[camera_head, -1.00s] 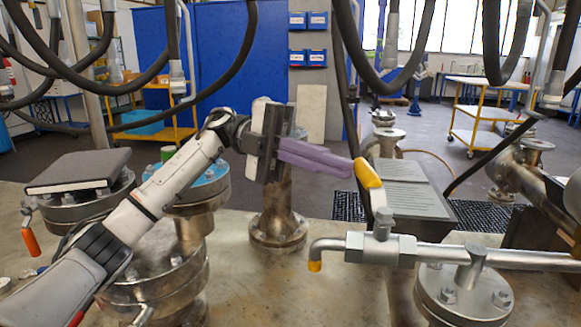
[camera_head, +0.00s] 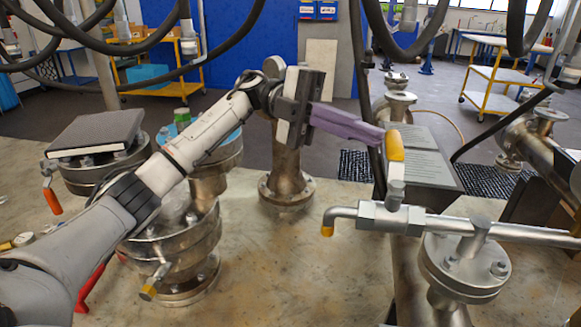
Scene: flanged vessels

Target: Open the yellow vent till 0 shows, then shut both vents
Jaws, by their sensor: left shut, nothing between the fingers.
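The yellow vent's handle (camera_head: 395,146) stands upright above a metal valve body (camera_head: 385,215) on a horizontal pipe at the right. The pipe's bent spout has a yellow tip (camera_head: 327,230) pointing down. My left gripper (camera_head: 378,137) is shut and empty, its purple fingers reaching in from the left. The fingertips are at the left side of the yellow handle; I cannot tell whether they touch it. An orange-red handle (camera_head: 53,201) hangs at the far left, and a red handle (camera_head: 90,288) shows below my arm. A small gauge (camera_head: 22,239) is at the left edge; its reading is too small to tell. My right gripper is not in view.
Flanged vessels stand on the worktop (camera_head: 300,265), one (camera_head: 285,175) behind my left gripper. A dark book-like block (camera_head: 97,132) lies on the left vessel. A grey panel with text (camera_head: 428,165) is behind the yellow handle. Black hoses hang above.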

